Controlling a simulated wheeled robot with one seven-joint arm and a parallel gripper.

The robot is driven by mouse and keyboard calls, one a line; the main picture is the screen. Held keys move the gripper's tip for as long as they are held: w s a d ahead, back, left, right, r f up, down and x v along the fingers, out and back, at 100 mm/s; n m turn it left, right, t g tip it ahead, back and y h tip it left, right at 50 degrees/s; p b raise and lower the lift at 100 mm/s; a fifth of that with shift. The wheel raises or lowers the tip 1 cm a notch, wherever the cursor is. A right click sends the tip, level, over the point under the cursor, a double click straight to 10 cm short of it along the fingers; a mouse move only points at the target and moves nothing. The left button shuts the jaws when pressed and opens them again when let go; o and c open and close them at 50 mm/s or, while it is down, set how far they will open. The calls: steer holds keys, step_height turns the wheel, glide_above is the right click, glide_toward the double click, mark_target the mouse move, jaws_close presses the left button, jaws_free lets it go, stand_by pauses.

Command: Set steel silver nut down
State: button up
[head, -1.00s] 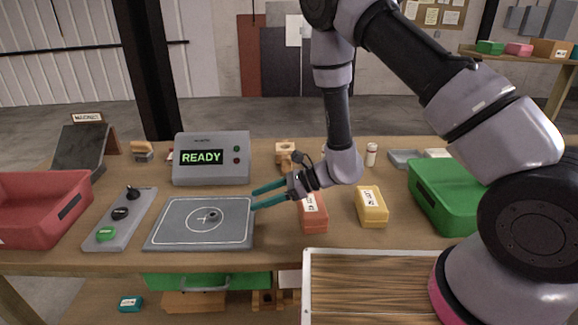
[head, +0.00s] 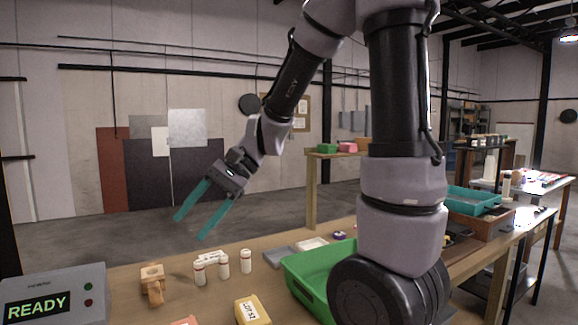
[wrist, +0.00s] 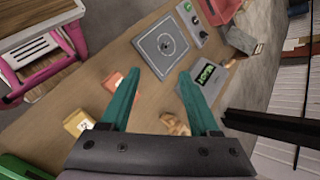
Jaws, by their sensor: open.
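My gripper (head: 190,226) is open and empty, raised well above the bench in the head view. Its two teal fingers also show spread apart in the wrist view (wrist: 159,75). The grey square plate (wrist: 152,32) with a circle marking lies on the bench in the wrist view, beyond the fingertips. A small dark spot near the middle of its circle may be the steel silver nut, but it is too small to tell. The plate is out of the head view. The grey box reading READY (head: 50,300) stands at the lower left; it shows in the wrist view too (wrist: 195,92).
A wooden piece (head: 152,287), white bottles (head: 246,262), a yellow box (head: 243,314) and a green bin (head: 312,288) stand on the bench. A red bin (wrist: 222,10) is near the plate. The air around my gripper is free.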

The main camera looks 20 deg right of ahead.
steer(key=s+d+r+n+t+h, duration=0.1)
steer(key=s+d+r+t+h, duration=0.1)
steer(key=d, duration=0.7)
steer(key=s+d+r+n+t+h, duration=0.1)
steer(key=s+d+r+t+h, duration=0.1)
steer(key=d+r+t+h, duration=0.2)
steer(key=d+r+t, duration=0.2)
steer(key=d+r, duration=0.2)
steer(key=d, duration=0.1)
steer(key=shift+t+h, duration=0.4)
steer(key=shift+s+d+r, duration=0.1)
